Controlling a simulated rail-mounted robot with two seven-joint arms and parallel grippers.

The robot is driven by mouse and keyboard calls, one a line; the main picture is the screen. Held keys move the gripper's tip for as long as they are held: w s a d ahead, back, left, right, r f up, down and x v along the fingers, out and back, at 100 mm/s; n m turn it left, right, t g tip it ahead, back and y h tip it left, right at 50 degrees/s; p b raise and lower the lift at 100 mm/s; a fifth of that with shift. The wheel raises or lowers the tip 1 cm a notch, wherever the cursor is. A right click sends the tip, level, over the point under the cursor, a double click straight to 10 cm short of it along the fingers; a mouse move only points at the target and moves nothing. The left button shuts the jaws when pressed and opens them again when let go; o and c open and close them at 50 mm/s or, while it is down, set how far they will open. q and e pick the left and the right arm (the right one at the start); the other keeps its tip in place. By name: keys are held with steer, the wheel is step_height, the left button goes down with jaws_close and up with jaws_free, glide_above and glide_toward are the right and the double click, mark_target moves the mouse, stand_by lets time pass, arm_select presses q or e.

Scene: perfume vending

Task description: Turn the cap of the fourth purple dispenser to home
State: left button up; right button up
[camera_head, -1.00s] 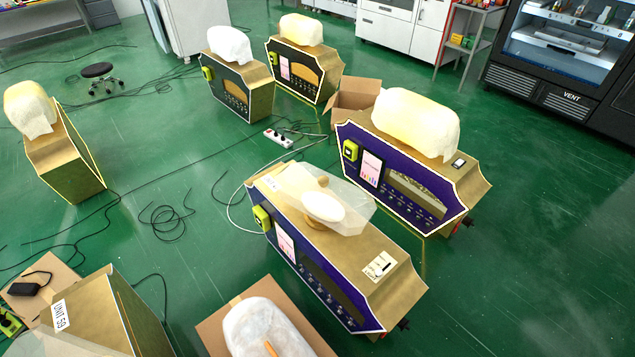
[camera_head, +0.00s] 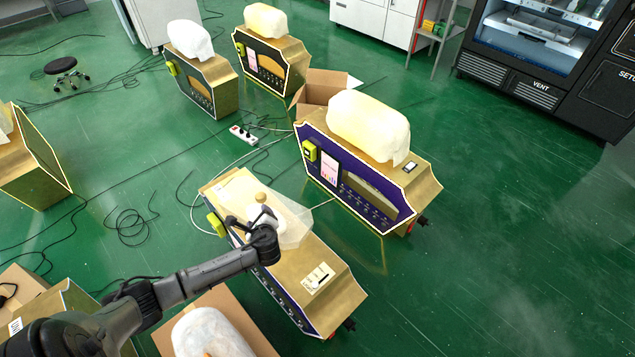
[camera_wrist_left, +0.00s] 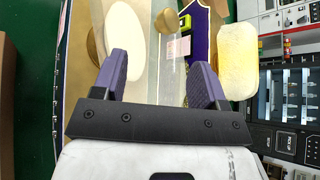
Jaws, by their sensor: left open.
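Two purple-fronted gold dispensers stand on the floor; I cannot tell which is the fourth. The nearer purple dispenser (camera_head: 335,290) carries a clear cover (camera_head: 292,222) on top, with a round gold knob (camera_head: 261,197) and a white oval piece. The knob (camera_wrist_left: 166,20) and white oval (camera_wrist_left: 122,38) also show in the left wrist view. My left gripper (camera_head: 258,218) is over this dispenser's top and partly hides the white oval. Its purple-padded fingers (camera_wrist_left: 157,75) are open with nothing held between them. The farther purple dispenser (camera_head: 425,188) stands behind, to the right. My right gripper is out of view.
A pale wrapped bundle (camera_head: 368,127) sits on the farther purple dispenser. An open cardboard box (camera_head: 315,90) and a power strip (camera_head: 243,135) lie behind. Another wrapped bundle (camera_head: 212,335) is in front. Cables (camera_head: 130,225) cross the floor at left. Floor at right is clear.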

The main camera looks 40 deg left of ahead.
mark_target(261, 197)
arm_select(q)
steer(key=w+a+f+m+b, duration=0.1)
steer(key=w+a+m, duration=0.1)
steer(key=a+m, duration=0.1)
steer(key=w+a+f+m+t+b, duration=0.1)
steer(key=w+a+f+m+b, duration=0.1)
steer(key=m, duration=0.1)
steer(key=w+a+f+m+b, duration=0.2)
steer(key=w+a+m, duration=0.1)
steer(key=shift+a+t, duration=0.3)
steer(key=shift+a, duration=0.05)
steer(key=shift+b+x, duration=0.55)
steer(key=shift+x, duration=0.45)
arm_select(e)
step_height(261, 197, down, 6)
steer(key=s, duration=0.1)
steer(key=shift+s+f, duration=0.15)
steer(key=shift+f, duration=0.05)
arm_select(q)
steer(key=shift+r, duration=0.1)
steer(key=shift+c, duration=0.2)
